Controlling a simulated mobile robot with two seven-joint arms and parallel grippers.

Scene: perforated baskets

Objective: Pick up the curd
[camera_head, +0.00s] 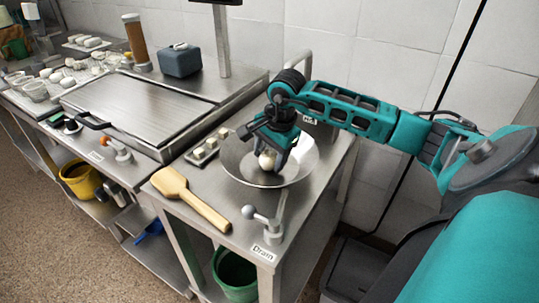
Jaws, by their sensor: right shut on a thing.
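The curd (266,161) is a small whitish lump inside the wide metal bowl (305,166) on the right-hand steel table. My right gripper (273,165) reaches down into the bowl from above and is shut on the curd. Its fingers cover part of the curd, and I cannot tell whether the curd touches the bowl's bottom. My left gripper is not in view.
A wooden paddle (188,200) lies left of the bowl. A small tray (204,150) with pale pieces sits behind it. A drain lever (265,222) stands at the front. A green bucket (235,276) is below, and a raised steel unit (140,105) stands left.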

